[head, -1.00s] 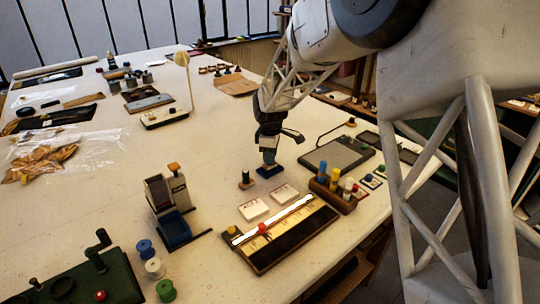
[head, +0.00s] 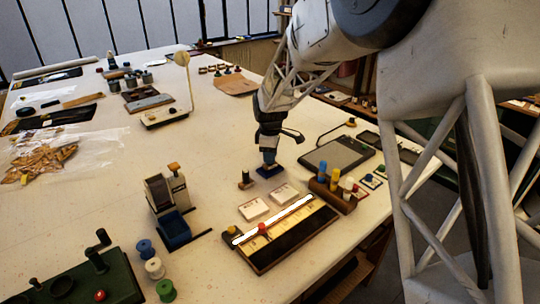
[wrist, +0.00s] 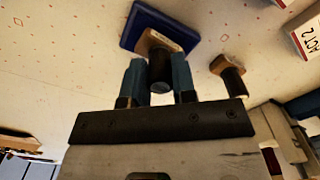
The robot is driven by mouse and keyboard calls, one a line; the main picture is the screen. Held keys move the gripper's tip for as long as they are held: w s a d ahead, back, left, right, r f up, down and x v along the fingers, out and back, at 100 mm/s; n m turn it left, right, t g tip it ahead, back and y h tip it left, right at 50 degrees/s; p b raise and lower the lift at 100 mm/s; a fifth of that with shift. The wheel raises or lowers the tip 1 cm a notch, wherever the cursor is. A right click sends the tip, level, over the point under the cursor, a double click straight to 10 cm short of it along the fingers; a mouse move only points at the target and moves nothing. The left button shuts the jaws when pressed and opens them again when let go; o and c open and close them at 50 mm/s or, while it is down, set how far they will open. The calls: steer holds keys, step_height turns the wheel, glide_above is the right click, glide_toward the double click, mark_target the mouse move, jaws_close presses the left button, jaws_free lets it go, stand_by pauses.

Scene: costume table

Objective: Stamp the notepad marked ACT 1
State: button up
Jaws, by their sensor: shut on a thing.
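My gripper (head: 268,160) is shut on the black handle of a stamp (wrist: 160,68). The stamp's wooden base is at the blue ink pad (wrist: 134,30); I cannot tell whether it touches. The pad also shows under my gripper in the head view (head: 270,171). A second stamp (wrist: 231,78) stands beside the pad, also seen in the head view (head: 245,180). Two white notepads (head: 253,209) (head: 284,194) lie nearer the camera. Their marks are too small to read there. In the wrist view, part of one notepad (wrist: 310,38) shows "ACT" and what looks like a 2.
A long tray with a bright strip (head: 280,234) lies in front of the notepads. A wooden holder with coloured pegs (head: 333,190) stands to their right, near a dark tablet (head: 337,155). A blue-and-grey device (head: 174,222) and spools (head: 154,267) stand left. Table between is clear.

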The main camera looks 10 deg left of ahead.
steer(key=shift+r, duration=3.4)
steer(key=s+d, duration=0.3)
steer(key=s, duration=0.3)
steer(key=s+d, duration=0.3)
steer(key=s, duration=0.4)
steer(key=shift+d, duration=0.25)
steer(key=shift+f, duration=0.1)
steer(key=shift+f, duration=2.8)
steer(key=shift+f, duration=0.7)
